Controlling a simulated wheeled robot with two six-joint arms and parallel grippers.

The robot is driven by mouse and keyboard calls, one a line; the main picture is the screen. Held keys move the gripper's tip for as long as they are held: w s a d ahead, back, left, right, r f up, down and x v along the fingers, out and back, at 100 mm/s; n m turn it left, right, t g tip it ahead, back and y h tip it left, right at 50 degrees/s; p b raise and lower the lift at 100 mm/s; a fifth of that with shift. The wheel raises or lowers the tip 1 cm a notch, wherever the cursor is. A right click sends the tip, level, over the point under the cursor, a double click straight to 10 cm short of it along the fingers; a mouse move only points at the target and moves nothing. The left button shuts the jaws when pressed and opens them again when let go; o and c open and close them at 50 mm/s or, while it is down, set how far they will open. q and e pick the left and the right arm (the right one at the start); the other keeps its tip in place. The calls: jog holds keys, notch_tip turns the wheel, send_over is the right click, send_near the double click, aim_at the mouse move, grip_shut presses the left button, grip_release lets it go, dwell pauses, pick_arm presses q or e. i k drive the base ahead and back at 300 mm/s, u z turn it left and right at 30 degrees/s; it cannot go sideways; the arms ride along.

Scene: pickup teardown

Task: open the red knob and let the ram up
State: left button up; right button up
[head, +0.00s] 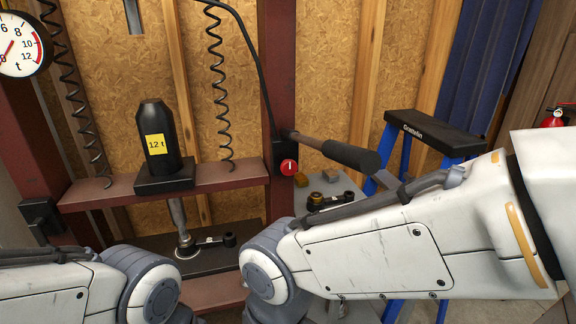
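The red knob (289,167) is on a black valve block at the press frame's right post; its white mark looks about upright. A black handle (349,153) on a metal rod sticks out to the right just above it. The black 12 t cylinder (156,138) stands on the red crossbeam (233,174). Below the beam, the metal ram rod (178,213) reaches down to a dark part with a ring end (206,243) on the lower plate; whether they touch is unclear. Both my arms cross the lower foreground, but neither gripper shows.
A pressure gauge (18,45) is at top left. Coil springs (216,75) hang beside the cylinder. Behind my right arm, a small bench (318,184) holds small parts, and a blue step stool (430,136) stands to its right. A red extinguisher (553,119) is far right.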

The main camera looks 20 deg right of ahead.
aim_at(289, 167)
jog(key=z, duration=1.6)
jog(key=k, duration=0.45)
jog(key=u, duration=1.55)
